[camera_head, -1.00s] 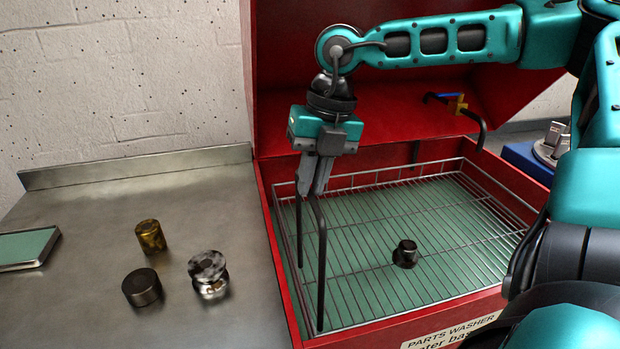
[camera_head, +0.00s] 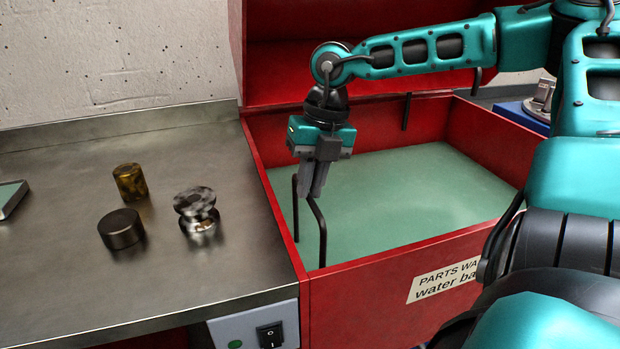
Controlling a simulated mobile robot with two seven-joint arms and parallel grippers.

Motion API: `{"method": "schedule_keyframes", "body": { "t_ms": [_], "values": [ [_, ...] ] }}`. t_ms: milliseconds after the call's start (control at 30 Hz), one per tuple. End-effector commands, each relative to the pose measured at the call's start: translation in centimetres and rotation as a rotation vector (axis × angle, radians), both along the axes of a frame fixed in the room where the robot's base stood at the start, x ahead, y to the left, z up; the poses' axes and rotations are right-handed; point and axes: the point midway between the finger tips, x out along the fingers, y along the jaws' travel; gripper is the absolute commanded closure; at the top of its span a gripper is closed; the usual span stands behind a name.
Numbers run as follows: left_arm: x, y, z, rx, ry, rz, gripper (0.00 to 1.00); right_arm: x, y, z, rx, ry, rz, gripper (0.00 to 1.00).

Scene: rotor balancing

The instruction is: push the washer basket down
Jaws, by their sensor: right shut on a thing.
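The red parts washer (camera_head: 390,290) is filled with opaque green liquid (camera_head: 400,190). My right gripper (camera_head: 312,188) points down over the left part of the tank. It is shut on the dark bent handle (camera_head: 322,235) of the washer basket. Both handle legs go down into the liquid near the left wall. The wire basket itself is hidden under the surface, and so is whatever it holds. My left gripper is not in view.
On the metal bench at left stand a brassy cylinder (camera_head: 130,181), a dark round cylinder (camera_head: 121,229) and a shiny spool-like part (camera_head: 197,211). A tray (camera_head: 10,198) is at the left edge. A switch box (camera_head: 255,330) is on the bench front.

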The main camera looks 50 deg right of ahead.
Motion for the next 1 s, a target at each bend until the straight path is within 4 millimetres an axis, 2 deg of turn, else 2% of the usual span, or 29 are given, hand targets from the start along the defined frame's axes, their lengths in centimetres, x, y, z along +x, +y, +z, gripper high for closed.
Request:
{"method": "schedule_keyframes", "body": {
  "t_ms": [33, 200, 667, 700, 933, 1000],
  "values": [
    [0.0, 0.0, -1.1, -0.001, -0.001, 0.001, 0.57, -0.2, 0.1, -1.2, 0.001, 0.010, 0.002, 1.00],
    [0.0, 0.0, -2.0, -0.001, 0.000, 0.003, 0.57, -0.1, 0.1, -2.1, 0.001, 0.007, 0.001, 1.00],
    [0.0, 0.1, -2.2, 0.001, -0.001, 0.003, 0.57, -0.2, 0.1, -2.5, 0.001, 0.008, 0.002, 1.00],
    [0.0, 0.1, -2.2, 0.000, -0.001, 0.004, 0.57, -0.2, 0.1, -2.5, 0.000, 0.009, 0.002, 0.87],
    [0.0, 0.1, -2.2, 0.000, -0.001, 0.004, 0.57, -0.1, 0.0, -2.4, 0.000, 0.004, 0.001, 0.65],
    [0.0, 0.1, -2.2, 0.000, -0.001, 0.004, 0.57, -0.1, 0.0, -2.3, -0.001, 0.003, 0.000, 0.62]
  ]
}}
